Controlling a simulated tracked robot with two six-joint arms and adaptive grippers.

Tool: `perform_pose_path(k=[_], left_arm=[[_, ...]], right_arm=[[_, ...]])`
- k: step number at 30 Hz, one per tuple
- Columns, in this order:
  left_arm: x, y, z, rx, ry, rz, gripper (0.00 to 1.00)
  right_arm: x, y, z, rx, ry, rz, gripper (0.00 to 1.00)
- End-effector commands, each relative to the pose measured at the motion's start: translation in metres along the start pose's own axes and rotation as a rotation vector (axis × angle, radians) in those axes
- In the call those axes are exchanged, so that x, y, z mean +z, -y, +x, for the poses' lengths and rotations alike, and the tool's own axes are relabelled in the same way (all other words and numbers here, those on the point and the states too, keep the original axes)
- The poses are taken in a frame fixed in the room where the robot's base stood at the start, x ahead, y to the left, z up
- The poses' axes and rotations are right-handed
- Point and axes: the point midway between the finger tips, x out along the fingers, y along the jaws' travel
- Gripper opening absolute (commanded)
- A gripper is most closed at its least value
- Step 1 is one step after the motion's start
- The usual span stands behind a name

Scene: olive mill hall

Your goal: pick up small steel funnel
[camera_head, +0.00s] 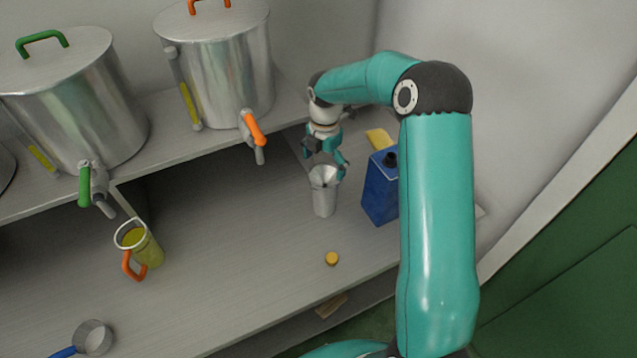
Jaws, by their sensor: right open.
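A small steel funnel (323,177) appears to sit in the mouth of an upright metal can (325,204) on the lower bench; I cannot clearly tell the two apart. My right gripper (328,165) hangs down just above the funnel's rim, with its teal fingers spread to either side of it. It is open and holds nothing. Whether a finger touches the rim is too small to tell. My left gripper is not in view.
A blue canister (379,190) stands close to the can's right. A yellow cap (332,258) lies in front. A jug with an orange handle (140,247) and a blue-handled pan (93,338) stand left. Steel vats (75,95) with taps stand on the shelf (185,147) behind.

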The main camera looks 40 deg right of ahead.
Motion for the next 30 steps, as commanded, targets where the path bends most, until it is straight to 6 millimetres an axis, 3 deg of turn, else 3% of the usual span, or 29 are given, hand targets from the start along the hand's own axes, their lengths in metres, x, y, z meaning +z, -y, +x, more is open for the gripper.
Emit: perform_pose_path(k=[10, 19, 20, 27, 30], left_arm=[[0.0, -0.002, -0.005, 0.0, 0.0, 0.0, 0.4], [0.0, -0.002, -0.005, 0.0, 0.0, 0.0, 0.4], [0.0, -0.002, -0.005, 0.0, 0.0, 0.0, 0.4], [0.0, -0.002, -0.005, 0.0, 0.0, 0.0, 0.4], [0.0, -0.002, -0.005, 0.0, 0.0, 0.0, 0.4]], right_arm=[[0.001, 0.0, 0.044, -0.004, -0.002, 0.0, 1.0], [0.0, -0.001, 0.05, -0.001, 0.0, -0.001, 1.0], [0.0, -0.001, 0.05, -0.001, 0.0, -0.001, 0.98], [0.0, -0.002, 0.05, -0.001, 0.0, -0.002, 0.58], [0.0, -0.002, 0.05, 0.0, 0.0, -0.002, 0.56]])
